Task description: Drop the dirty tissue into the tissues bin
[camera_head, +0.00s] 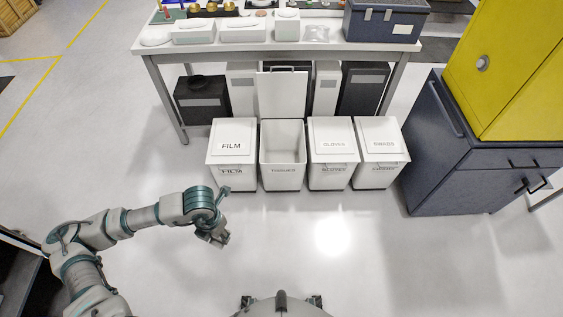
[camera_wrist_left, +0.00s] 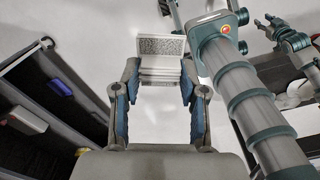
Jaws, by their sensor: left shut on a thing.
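The tissues bin (camera_head: 283,176) is a white bin in the head view, second from the left in a row, with its lid (camera_head: 282,95) raised at the back and its mouth open. My left gripper (camera_head: 222,239) is in front of the row, lower left of the bin and apart from it. In the left wrist view its two blue-padded fingers (camera_wrist_left: 160,82) are shut on a pale piece with a grey speckled patch (camera_wrist_left: 160,46), which looks like the dirty tissue. The tissue cannot be made out in the head view.
The film bin (camera_head: 231,172) stands left of the tissues bin, and the gloves bin (camera_head: 333,172) and another lidded bin (camera_head: 381,170) stand right, all closed. A white table (camera_head: 270,48) stands behind. A dark blue cabinet (camera_head: 440,180) is at right. The floor in front is clear.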

